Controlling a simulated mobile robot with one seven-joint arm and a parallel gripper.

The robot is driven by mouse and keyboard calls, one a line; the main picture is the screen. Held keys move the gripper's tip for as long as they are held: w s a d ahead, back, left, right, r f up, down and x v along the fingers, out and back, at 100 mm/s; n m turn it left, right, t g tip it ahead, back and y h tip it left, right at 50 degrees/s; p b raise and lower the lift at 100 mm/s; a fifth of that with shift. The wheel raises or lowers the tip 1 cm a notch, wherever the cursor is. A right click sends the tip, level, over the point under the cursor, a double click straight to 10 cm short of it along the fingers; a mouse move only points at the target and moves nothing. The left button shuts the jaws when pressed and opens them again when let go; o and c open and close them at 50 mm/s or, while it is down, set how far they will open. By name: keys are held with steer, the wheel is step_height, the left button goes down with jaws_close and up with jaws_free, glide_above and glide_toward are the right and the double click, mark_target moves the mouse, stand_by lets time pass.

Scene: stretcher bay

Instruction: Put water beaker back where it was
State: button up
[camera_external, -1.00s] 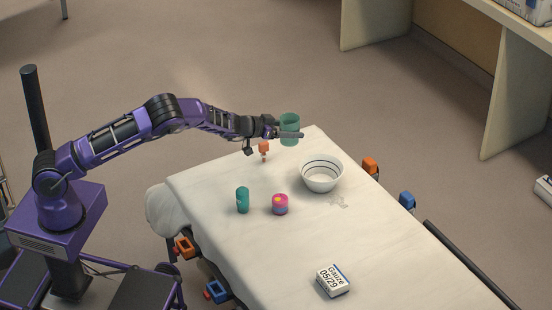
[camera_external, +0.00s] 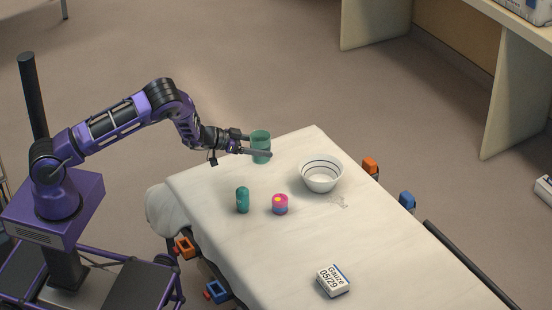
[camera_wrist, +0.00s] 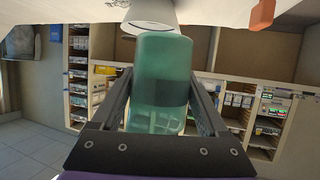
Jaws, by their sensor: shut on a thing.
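The water beaker (camera_external: 261,141) is a translucent green cup. My gripper (camera_external: 259,147) is shut on it, with one finger on either side, near the far left part of the stretcher. In the external view I cannot tell whether its base touches the sheet. In the wrist view the beaker (camera_wrist: 160,80) fills the middle between the two fingers (camera_wrist: 160,103).
The white striped bowl (camera_external: 321,182) stands right of the beaker. A teal canister (camera_external: 242,201) and a pink tub (camera_external: 280,205) stand nearer the camera. A gauze box (camera_external: 333,281) lies on the white-sheeted stretcher (camera_external: 395,265). The sheet between them is bare.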

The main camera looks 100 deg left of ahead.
step_height(320, 180, down, 12)
stand_by(0.6)
steer(key=shift+b, duration=0.3)
steer(key=shift+f, duration=0.3)
steer(key=o, duration=1.4)
steer(key=shift+r, duration=0.1)
steer(key=shift+r, duration=0.15)
steer(key=shift+s+r, duration=0.1)
steer(key=shift+r, duration=0.05)
steer(key=v, duration=1.1)
steer(key=shift+s+d+r+p, duration=0.1)
steer(key=shift+s+d+p, duration=0.15)
steer(key=shift+s+p, duration=0.05)
